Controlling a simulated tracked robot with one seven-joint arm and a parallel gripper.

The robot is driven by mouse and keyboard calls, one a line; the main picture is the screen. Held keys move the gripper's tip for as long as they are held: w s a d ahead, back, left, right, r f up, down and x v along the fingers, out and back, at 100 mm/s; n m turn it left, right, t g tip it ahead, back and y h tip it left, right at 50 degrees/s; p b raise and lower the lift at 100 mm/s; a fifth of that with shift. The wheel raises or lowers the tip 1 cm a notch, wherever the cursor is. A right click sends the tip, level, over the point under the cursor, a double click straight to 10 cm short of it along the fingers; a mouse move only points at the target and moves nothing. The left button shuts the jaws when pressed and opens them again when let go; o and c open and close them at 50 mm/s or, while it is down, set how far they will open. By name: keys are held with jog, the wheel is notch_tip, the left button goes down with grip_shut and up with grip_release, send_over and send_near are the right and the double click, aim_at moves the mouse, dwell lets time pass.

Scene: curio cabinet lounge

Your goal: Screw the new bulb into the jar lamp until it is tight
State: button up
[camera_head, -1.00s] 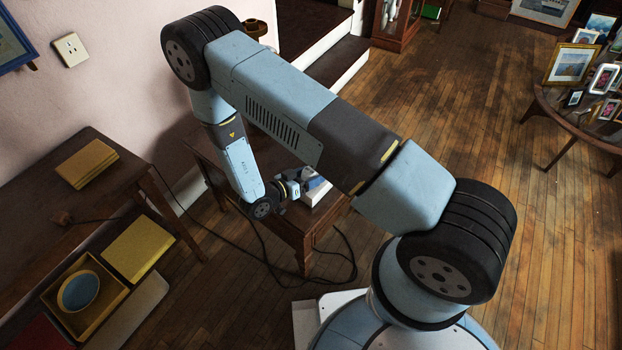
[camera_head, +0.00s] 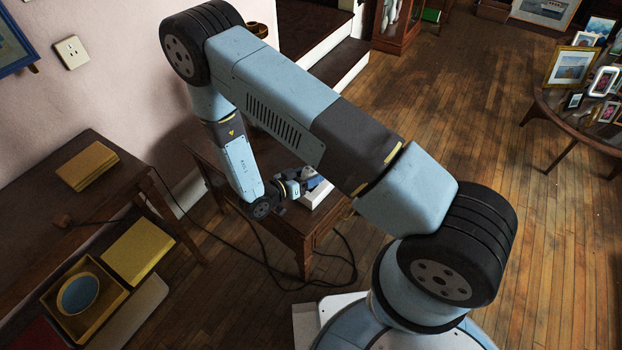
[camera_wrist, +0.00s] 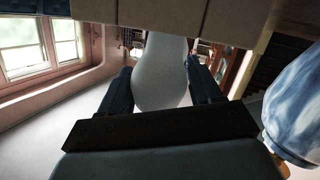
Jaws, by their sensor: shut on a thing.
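A white, rounded bulb (camera_wrist: 160,80) sits between the two dark fingers of my gripper (camera_wrist: 158,70) in the wrist view. The fingers are shut on it, and its far end runs up behind a pale beige block. A blue-and-white glossy jar (camera_wrist: 298,115), which looks like the jar lamp, stands at the right edge, apart from the bulb. In the head view my gripper (camera_head: 296,187) is small and partly hidden over the small wooden table, beside a blue-and-white shape (camera_head: 313,181). The lamp socket cannot be made out.
A pale box (camera_head: 317,196) lies on the small wooden table (camera_head: 290,226). A dark cable (camera_head: 345,262) trails on the floor. A desk (camera_head: 90,190) with a yellow book (camera_head: 87,166) stands at left. A round table (camera_head: 570,115) with frames is at right. The middle floor is clear.

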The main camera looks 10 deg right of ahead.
jog(key=s+a+r, duration=0.1)
jog(key=s+r, duration=1)
jog(key=s, duration=0.3)
jog(key=shift+a+r, duration=0.2)
jog(key=o, duration=0.5)
jog(key=c, duration=0.9)
jog(key=shift+c, duration=0.4)
jog(key=shift+w, duration=0.1)
